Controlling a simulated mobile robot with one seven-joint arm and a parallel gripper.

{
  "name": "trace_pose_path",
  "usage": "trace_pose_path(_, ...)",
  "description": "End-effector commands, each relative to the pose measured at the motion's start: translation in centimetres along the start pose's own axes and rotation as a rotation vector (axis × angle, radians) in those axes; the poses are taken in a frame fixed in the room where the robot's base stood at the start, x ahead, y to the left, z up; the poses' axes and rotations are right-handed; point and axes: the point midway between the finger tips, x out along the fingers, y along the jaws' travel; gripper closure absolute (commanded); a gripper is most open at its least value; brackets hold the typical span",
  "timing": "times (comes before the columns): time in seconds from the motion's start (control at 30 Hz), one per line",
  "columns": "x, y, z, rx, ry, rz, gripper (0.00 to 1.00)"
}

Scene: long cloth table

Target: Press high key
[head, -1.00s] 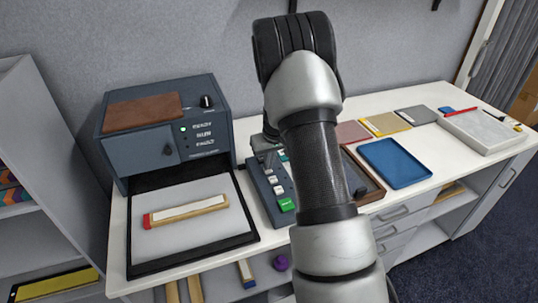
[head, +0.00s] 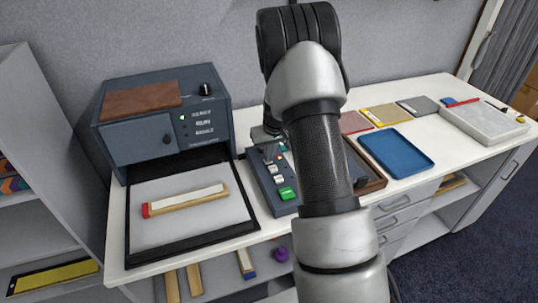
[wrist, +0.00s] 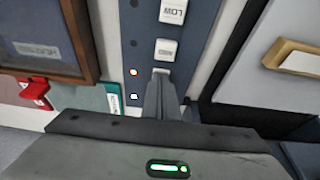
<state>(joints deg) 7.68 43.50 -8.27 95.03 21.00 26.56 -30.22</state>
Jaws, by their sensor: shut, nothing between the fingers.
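The dark blue key panel (head: 262,184) stands on the table, partly behind my arm in the head view. It has a green key (head: 287,193) at its near end and several pale keys. In the wrist view, a key marked LOW (wrist: 172,12) is at the top, with another pale key (wrist: 166,48) below it whose label I cannot read. A further key (wrist: 161,71) shows only its edge at my fingertips; its label is hidden. My gripper (wrist: 160,80) is shut and empty, fingers pointing at that edge. I cannot tell whether it touches.
An orange light (wrist: 133,72) glows beside the keys. A blue machine (head: 165,120) with a pad (head: 150,238) stands left of the panel, a wood-framed tray (head: 371,180) right of it. A blue tray (head: 397,153) lies farther right.

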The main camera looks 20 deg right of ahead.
Motion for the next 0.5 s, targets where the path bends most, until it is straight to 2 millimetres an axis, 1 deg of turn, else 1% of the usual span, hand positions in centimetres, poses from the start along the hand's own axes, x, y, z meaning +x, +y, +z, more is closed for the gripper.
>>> trace_pose_path(0.03, 0.5, -0.1, 0.8, 0.0, -0.018, -0.004, 1.0)
trace_pose_path(0.17, -1.0, -0.2, 0.3, -0.001, -0.016, -0.004, 1.0)
trace_pose_path(0.33, -4.7, -0.4, -1.4, -0.001, -0.002, -0.001, 1.0)
trace_pose_path(0.37, -5.1, -0.3, -1.2, -0.001, -0.001, -0.001, 1.0)
trace_pose_path(0.5, -8.5, -0.3, -1.3, -0.001, 0.002, 0.0, 1.0)
